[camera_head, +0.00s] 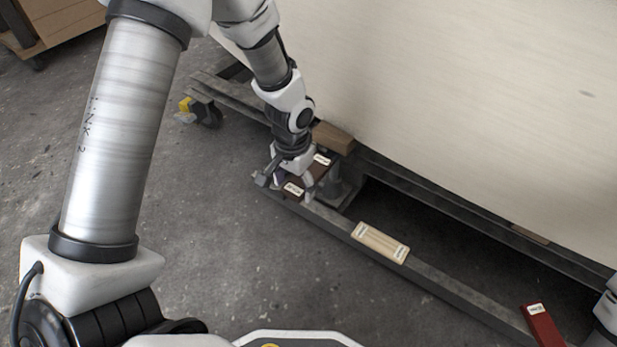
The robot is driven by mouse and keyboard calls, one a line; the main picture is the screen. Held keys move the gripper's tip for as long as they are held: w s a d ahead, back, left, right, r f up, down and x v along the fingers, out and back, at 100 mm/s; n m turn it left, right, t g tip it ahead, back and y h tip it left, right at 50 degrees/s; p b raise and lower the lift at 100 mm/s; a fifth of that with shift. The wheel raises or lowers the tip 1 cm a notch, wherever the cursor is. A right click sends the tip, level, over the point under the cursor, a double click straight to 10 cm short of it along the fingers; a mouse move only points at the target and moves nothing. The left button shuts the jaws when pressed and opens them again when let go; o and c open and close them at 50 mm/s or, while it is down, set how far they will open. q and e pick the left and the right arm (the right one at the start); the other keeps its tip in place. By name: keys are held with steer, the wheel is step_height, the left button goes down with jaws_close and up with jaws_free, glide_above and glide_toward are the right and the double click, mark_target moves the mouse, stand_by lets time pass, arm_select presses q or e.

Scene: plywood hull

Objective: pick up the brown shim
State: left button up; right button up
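The brown shim (316,170) is a dark brown block with a white label near each end. It lies on the dark metal frame rail below the pale hull panel, in the middle of the head view. My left gripper (287,184) is right above it, pointing down, with its fingers spread on either side of the shim. A gap shows between the left finger and the shim. The gripper hides part of the shim. At the right edge only a piece of my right arm (606,312) shows, and its fingers are out of view.
A light wooden shim (381,242) with labels lies on the rail to the right. A red shim (541,326) lies farther along at the lower right. A brown wooden block (333,138) sits behind my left gripper, against the panel. A caster (207,113) stands at the rail's left end.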

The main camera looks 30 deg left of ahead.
arm_select(q)
steer(key=c, duration=0.8)
step_height(320, 180, up, 10)
steer(key=p, duration=0.6)
steer(key=shift+p, duration=0.4)
steer(key=shift+f, duration=0.15)
steer(key=shift+f+b, duration=2.25)
steer(key=shift+f, duration=2.6)
steer(key=shift+r, duration=0.1)
